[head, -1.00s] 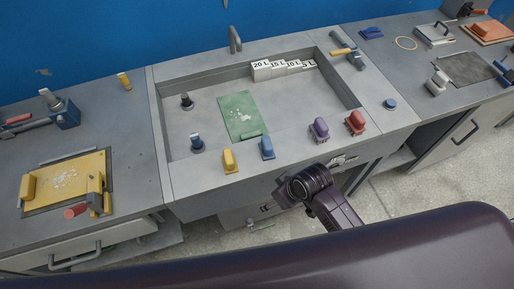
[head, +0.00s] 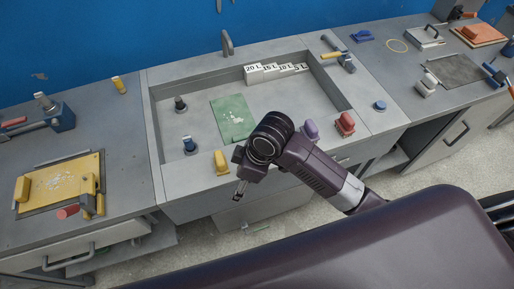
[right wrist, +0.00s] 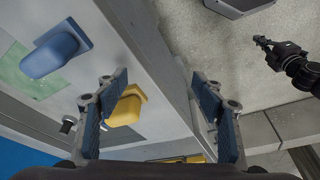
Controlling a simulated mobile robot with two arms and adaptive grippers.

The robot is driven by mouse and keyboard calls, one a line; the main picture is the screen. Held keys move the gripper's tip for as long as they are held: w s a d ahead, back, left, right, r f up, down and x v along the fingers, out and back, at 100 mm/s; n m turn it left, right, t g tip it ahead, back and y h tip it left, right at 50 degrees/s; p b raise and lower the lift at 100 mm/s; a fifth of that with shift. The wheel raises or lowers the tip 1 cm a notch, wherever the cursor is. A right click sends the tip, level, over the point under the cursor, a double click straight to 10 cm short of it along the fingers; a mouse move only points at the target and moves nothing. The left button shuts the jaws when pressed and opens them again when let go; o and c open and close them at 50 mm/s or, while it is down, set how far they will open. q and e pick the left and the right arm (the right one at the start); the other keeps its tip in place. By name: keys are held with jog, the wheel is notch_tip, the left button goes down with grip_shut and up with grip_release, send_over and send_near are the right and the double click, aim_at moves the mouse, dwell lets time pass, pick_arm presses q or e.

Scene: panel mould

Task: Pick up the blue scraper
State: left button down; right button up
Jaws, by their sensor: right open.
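The blue scraper (right wrist: 55,52) shows at the upper left of the right wrist view, with a rounded blue grip on a flat blue base. It sits on the grey counter beside the green sheet (right wrist: 30,75). In the head view my right arm hides it. My right gripper (head: 239,190) is at the counter's front edge. In the wrist view its two fingers (right wrist: 160,82) are spread wide with nothing between them. The blue scraper is outside the fingers, to their left. My left gripper (right wrist: 265,43) shows small over the floor; its jaw state is unclear.
A yellow scraper (head: 221,162) stands close by, partly behind a finger in the wrist view. A purple one (head: 311,131) and a red one (head: 345,124) stand farther right on the rim. The sunken basin (head: 195,110) holds two dark-topped pieces.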

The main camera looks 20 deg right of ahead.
jog(key=w+d+r+n, duration=0.1)
jog(key=w, duration=0.1)
jog(key=w+d+r+n+h, duration=0.1)
jog(key=w, duration=0.1)
jog(key=w+d+r+n+g+h, duration=0.1)
jog(key=w, duration=0.1)
jog(key=shift+w+d+r+n, duration=0.25)
jog(key=shift+d+r+n, duration=0.05)
jog(key=shift+d+n, duration=0.1)
jog(key=shift+n+g+h, duration=0.3)
jog(key=shift+n+h, duration=0.3)
jog(key=w+d+r, duration=0.1)
jog(key=d, duration=0.1)
jog(key=w+d+r, duration=0.2)
jog(key=shift+w+d+r, duration=0.2)
jog(key=shift+r, duration=0.1)
jog(key=shift+d, duration=0.15)
notch_tip(320, 180, down, 6)
jog(key=p, duration=0.2)
jog(key=shift+s+f+p, duration=0.1)
jog(key=shift+s+p, duration=0.05)
jog(key=shift+p, duration=0.15)
jog(key=shift+f, duration=0.7)
pick_arm(q)
jog(key=r, duration=0.1)
jog(key=s+r, duration=0.1)
jog(key=shift+d+r, duration=0.1)
jog(key=shift+r, duration=0.25)
pick_arm(e)
jog(key=shift+c, duration=0.6)
